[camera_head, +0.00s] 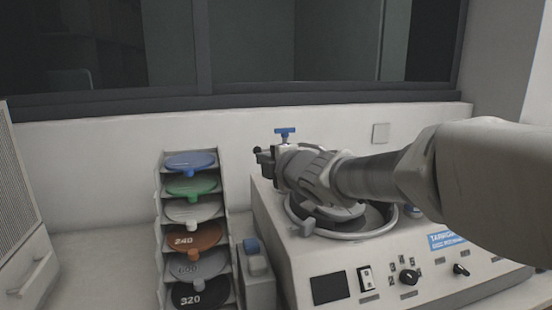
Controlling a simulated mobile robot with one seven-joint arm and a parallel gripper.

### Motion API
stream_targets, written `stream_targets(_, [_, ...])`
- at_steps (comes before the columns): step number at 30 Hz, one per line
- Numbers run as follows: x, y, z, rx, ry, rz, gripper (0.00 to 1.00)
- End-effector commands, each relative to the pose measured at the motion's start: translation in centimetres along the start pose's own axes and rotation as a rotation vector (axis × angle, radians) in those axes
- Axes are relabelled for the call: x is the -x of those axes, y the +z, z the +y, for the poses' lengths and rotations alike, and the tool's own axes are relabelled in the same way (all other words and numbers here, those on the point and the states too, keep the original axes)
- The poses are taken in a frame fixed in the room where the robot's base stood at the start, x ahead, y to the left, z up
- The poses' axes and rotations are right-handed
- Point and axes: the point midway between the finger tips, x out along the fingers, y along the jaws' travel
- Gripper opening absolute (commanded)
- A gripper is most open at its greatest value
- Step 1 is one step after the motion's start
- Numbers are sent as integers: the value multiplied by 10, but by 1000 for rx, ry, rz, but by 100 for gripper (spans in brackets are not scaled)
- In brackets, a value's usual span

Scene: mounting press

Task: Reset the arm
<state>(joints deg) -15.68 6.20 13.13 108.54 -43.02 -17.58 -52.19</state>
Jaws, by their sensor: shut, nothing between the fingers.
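My arm reaches in from the right, over the grey bench machine (420,278). My gripper (262,158) is at the arm's far left end, above the machine's back left part, pointing left. It is shut, with nothing seen between its fingers, and touches nothing that I can make out. The arm hides part of the round bowl (372,226) on the machine's top. A blue T-shaped handle (285,131) shows just above the gripper; what it is attached to is hidden behind the arm.
A rack (224,243) of several coloured discs stands left of the machine. A small grey container with a blue top (252,245) stands between them. A beige cabinet (22,220) is at the far left. The wall and dark window (330,45) lie behind. Space above the rack is free.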

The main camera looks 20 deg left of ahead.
Motion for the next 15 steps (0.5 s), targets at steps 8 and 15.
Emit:
stream_targets(8, [36,27,4,-107,-39,-109,0])
stream_targets(15, [160,108,-19,-589,-140,-513,0])
